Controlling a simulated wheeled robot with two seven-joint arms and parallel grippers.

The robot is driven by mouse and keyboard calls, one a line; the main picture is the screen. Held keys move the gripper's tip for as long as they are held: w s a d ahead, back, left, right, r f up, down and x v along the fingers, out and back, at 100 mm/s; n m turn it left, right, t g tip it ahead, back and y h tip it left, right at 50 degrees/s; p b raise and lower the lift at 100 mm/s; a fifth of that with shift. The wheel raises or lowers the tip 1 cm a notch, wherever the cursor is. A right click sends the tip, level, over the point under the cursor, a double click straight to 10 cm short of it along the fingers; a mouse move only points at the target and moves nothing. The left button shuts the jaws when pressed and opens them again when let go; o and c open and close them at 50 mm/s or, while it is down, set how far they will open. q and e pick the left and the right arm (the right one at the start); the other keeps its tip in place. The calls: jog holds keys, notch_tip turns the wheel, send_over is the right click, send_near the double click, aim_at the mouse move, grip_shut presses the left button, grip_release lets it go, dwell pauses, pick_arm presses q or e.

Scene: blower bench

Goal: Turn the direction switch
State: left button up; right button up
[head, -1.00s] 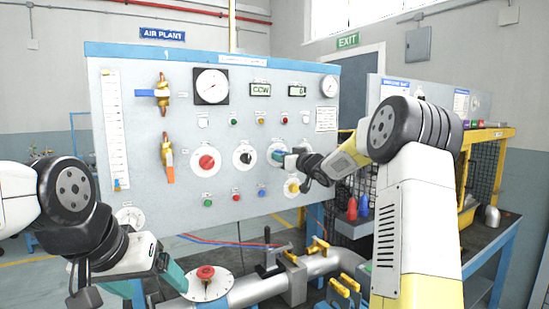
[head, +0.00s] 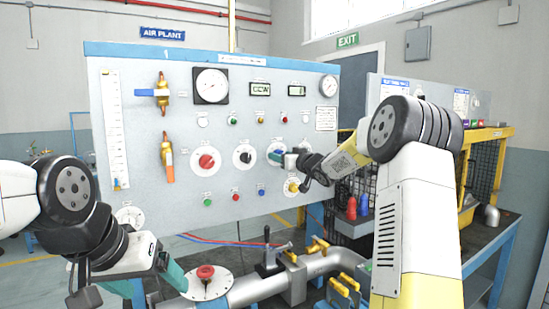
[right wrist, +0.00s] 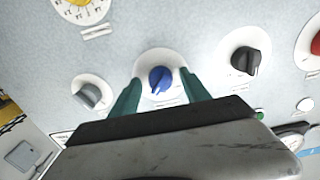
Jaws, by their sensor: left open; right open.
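A blue knob (right wrist: 160,79) on a white round plate sits in the panel's knob row; I take it as the direction switch, but its label is too small to read. In the right wrist view my right gripper (right wrist: 160,92) is open, its teal fingers on either side of the knob. Contact cannot be told. In the head view the right gripper (head: 279,157) is at the panel and partly covers the knob. A display (head: 260,89) above appears to read CCW. My left gripper (head: 160,285) is open, low by the pipework and away from the panel.
Beside the blue knob are a black knob (right wrist: 245,60) and a grey knob (right wrist: 88,95); a yellow knob (right wrist: 80,3) is close by. A red knob (head: 207,161) is farther left. A round-flanged valve (head: 205,272) and pipe (head: 255,290) lie in front below.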

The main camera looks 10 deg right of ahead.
jog(key=v, duration=0.7)
jog(key=shift+s+d, duration=0.15)
jog(key=shift+s, duration=0.2)
jog(key=s+f+m+g+h, duration=0.2)
jog(key=s+m+g+h, duration=0.35)
jog(key=s, duration=1.35)
jog(key=s+a+f+g, duration=0.1)
jog(key=s+f, duration=0.2)
jog(key=s, duration=0.4)
jog(key=s+a+f+n+g, duration=0.1)
jog(key=s+a+f+g, duration=0.1)
jog(key=s, duration=0.6)
jog(key=s+a+f+n+g, duration=0.1)
jog(key=s+f, duration=0.3)
jog(key=s, duration=0.4)
jog(key=shift+s+a+f+g+y, duration=0.25)
jog(key=shift+a+f+g+y, duration=0.15)
jog(key=shift+a, duration=0.3)
jog(key=shift+r, duration=0.1)
